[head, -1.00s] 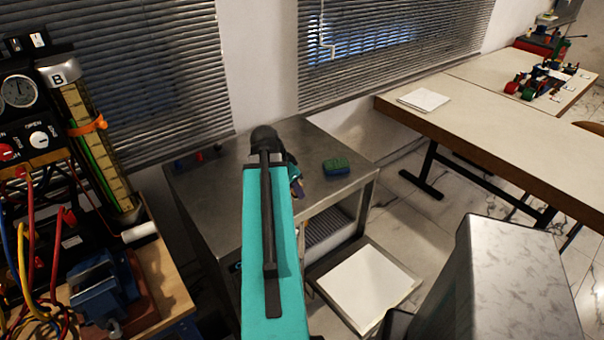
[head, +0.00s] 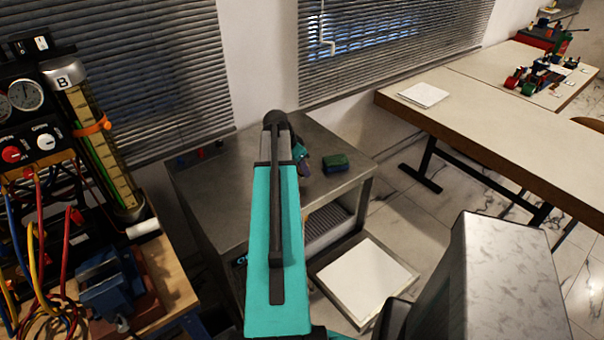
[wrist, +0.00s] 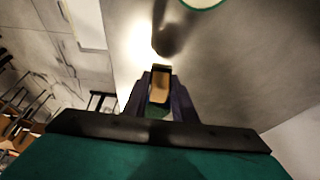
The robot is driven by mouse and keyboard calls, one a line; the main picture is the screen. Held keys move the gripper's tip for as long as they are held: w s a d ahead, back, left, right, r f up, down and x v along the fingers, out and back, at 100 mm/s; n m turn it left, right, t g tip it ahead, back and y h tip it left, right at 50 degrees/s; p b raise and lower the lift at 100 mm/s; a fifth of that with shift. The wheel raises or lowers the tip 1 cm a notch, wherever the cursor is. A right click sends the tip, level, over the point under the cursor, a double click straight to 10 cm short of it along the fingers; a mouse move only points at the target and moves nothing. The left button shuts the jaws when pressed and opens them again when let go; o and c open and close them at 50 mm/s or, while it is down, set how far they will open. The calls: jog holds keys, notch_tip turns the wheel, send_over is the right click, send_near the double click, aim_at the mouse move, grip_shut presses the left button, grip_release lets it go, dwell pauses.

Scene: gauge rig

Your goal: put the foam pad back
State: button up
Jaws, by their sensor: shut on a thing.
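My gripper (wrist: 160,92) is shut on a small block with a tan face and dark edges (wrist: 160,84), which appears to be the foam pad. Some green shows just below it between the fingers. In the head view my gripper (head: 304,166) is over the metal table (head: 225,190), and the arm largely hides what it holds. The gap between the held block and the tabletop cannot be judged. A pale round patch with a green rim (wrist: 203,3) lies at the top edge of the wrist view, apart from my gripper.
A white-topped low platform (head: 365,281) is on the floor beside the table. A gauge rig with hoses (head: 85,140) stands at left. A long wooden table (head: 480,120) is at right.

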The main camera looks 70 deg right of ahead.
aim_at(301, 173)
jog(key=shift+d+f, duration=0.1)
jog(key=shift+f, duration=0.05)
dwell(0.3)
jog(key=shift+f+p, duration=0.95)
jog(key=shift+f, duration=0.7)
jog(key=shift+f, duration=0.1)
jog(key=o, duration=0.9)
jog(key=shift+o, duration=0.2)
jog(key=shift+r, duration=0.2)
jog(key=b+v, duration=0.3)
jog(key=v, duration=0.9)
